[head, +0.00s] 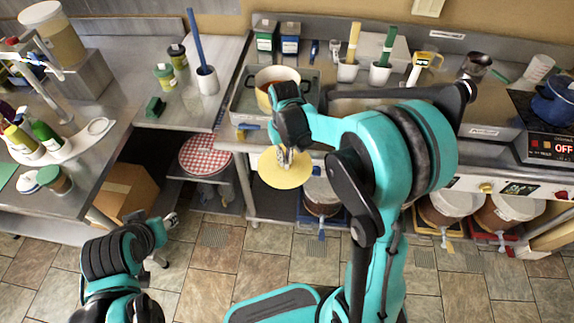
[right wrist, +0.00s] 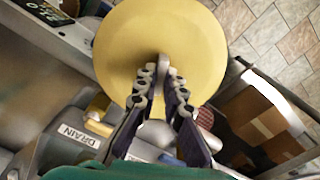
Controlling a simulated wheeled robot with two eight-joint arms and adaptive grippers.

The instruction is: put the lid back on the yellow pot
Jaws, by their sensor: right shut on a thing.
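The round yellow lid (head: 278,176) hangs in front of the counter edge, above the floor. My right gripper (head: 287,155) is shut on its knob. In the right wrist view the lid (right wrist: 150,30) spreads past the fingertips (right wrist: 161,82), which close around the knob. The yellow pot (head: 262,97) stands open on the counter, beyond the lid; its right side is partly hidden by my right wrist. My left gripper (head: 170,219) is low at the left, away from lid and pot; its jaws are too small to read.
A metal tray (head: 240,106) lies around the pot. Green and blue boxes (head: 290,44) stand behind it. White cups with tall handles (head: 348,70) stand to the right. A red-checked round item (head: 205,154) sits on a low shelf, with a cardboard box (head: 128,187) at the left.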

